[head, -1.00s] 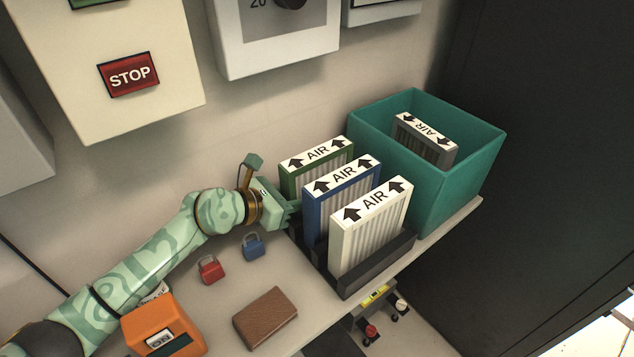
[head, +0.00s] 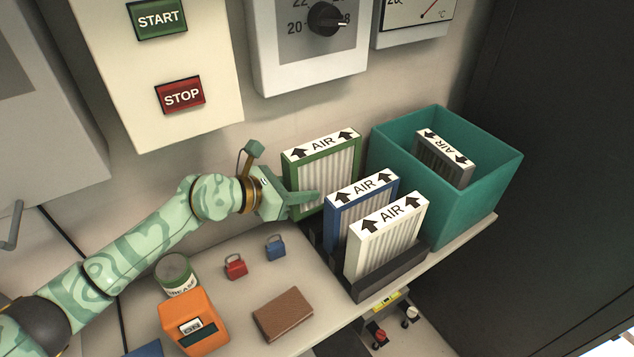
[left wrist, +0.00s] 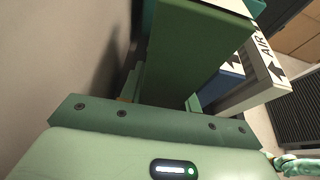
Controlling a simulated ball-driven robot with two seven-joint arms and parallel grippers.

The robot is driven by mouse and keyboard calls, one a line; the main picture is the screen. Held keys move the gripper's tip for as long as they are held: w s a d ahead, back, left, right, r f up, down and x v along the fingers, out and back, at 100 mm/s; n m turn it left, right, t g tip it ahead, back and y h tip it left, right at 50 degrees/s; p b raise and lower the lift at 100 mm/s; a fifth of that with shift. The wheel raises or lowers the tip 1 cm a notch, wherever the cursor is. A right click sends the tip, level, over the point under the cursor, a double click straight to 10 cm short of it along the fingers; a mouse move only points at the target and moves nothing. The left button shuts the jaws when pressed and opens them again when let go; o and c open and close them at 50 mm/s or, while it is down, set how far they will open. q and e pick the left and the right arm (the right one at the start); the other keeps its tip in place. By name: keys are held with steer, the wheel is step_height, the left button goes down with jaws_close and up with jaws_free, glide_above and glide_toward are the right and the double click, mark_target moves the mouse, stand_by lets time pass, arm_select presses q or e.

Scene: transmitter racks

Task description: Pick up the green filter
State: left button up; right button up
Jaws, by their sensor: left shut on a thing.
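The green filter (head: 325,172) has a green frame, a pale pleated face and a white "AIR" top with arrows. My left gripper (head: 303,203) is shut on its left edge. The filter is upright and stands higher than the blue filter (head: 362,200) and the white filter (head: 388,238), behind them. Its lower part is partly hidden by my finger and the blue filter. In the left wrist view the green side of the filter (left wrist: 195,55) rises from my jaws.
The blue and white filters stand in a dark rack (head: 385,279). A teal bin (head: 470,215) holding a grey filter (head: 445,160) is to the right. Two padlocks, a brown wallet (head: 283,314), an orange device (head: 192,322) and a can (head: 174,273) lie left. Wall boxes hang behind.

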arm_select(q)
steer(key=s+a, duration=0.7)
steer(key=a, duration=0.4)
steer(key=shift+s+a, duration=0.15)
steer(key=shift+s, duration=0.25)
